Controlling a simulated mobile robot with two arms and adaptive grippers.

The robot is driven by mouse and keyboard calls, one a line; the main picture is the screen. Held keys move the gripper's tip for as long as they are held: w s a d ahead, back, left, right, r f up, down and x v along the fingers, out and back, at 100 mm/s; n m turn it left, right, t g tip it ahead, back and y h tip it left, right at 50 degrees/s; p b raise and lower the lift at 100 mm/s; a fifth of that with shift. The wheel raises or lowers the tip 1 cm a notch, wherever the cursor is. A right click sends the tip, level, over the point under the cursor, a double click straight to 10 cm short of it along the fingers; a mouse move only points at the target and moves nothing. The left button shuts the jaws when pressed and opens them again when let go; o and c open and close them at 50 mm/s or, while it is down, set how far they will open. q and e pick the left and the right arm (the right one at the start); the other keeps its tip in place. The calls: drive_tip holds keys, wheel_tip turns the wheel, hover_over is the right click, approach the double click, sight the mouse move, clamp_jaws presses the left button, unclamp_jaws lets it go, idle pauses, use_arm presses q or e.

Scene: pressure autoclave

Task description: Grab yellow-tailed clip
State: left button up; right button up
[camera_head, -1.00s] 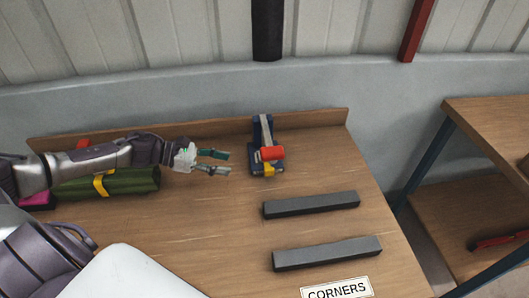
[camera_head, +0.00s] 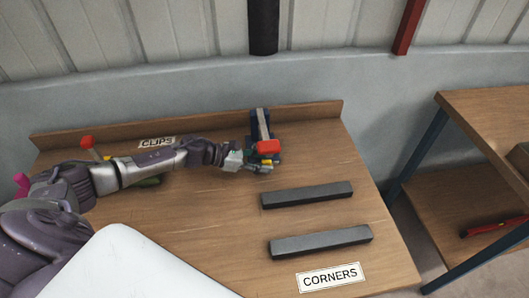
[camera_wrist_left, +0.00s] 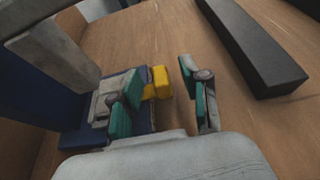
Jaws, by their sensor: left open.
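The yellow-tailed clip stands at the back of the wooden table. It has a dark blue base and upright (camera_head: 260,122), a grey lever, a red block (camera_head: 268,147) and a small yellow tail (camera_head: 268,161). My left gripper (camera_head: 264,162) is at the clip's front left, low, partly covering its base. In the left wrist view my left gripper (camera_wrist_left: 165,102) is open, with green-padded fingers. The yellow tail (camera_wrist_left: 160,80) shows between and just beyond the fingers. The left finger overlaps the clip's grey and blue base (camera_wrist_left: 105,100); I cannot tell whether it touches. My right gripper is not in view.
Two dark grey bars (camera_head: 307,194) (camera_head: 320,241) lie in front of the clip, above a CORNERS label (camera_head: 330,277). A CLIPS label (camera_head: 157,142) and a red-topped item (camera_head: 87,142) are at the back left. A raised wooden edge (camera_head: 200,124) runs behind the clip.

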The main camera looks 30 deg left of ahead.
use_arm(q)
drive_tip(key=shift+c, duration=0.2)
clamp_jaws()
drive_tip(key=shift+w+r, duration=0.1)
